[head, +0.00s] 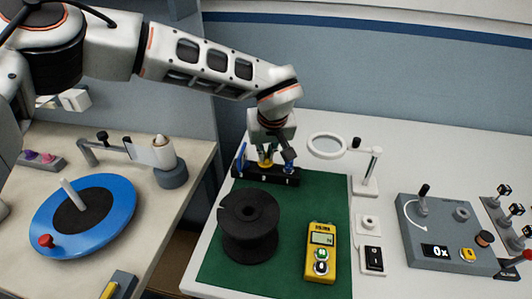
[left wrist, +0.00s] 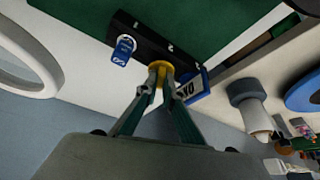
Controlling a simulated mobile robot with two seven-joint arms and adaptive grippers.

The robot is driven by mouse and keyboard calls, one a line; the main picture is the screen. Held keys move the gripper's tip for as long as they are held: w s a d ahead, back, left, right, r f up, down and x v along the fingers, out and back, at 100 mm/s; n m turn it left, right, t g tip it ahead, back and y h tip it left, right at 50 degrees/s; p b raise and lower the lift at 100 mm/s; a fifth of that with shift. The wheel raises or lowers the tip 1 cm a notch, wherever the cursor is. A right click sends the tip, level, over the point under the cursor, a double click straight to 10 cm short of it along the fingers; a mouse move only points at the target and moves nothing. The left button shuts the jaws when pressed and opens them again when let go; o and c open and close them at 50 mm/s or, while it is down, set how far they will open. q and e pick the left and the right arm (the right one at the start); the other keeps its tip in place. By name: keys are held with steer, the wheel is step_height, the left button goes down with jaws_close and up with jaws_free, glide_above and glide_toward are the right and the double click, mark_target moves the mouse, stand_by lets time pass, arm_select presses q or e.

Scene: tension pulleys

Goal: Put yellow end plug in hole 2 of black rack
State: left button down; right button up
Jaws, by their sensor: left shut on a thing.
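The black rack (head: 254,174) stands at the back left of the green mat, and it also shows in the left wrist view (left wrist: 152,38). My left gripper (head: 268,159) points down at the middle of the rack, between two blue pieces. Its fingers (left wrist: 161,72) are shut on the yellow end plug (left wrist: 157,77), which also shows in the head view (head: 264,164). The plug is at or just above the rack's middle position; the fingers hide how deep it sits. One blue piece (left wrist: 123,50) and another blue-and-white piece (left wrist: 192,89) are at the rack's ends. My right gripper is not in view.
A black spool (head: 248,245) and a yellow meter (head: 320,252) stand on the green mat (head: 290,215). A magnifier on a stand (head: 328,146) is close right of my gripper. A grey control box (head: 440,240) is farther right. A blue disc (head: 120,205) lies on the left table.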

arm_select(q)
steer(key=shift+f+b, duration=0.45)
steer(key=shift+f, duration=0.55)
steer(key=shift+f, duration=0.1)
steer(key=c, duration=2.1)
jaws_free()
steer(key=v, duration=1.2)
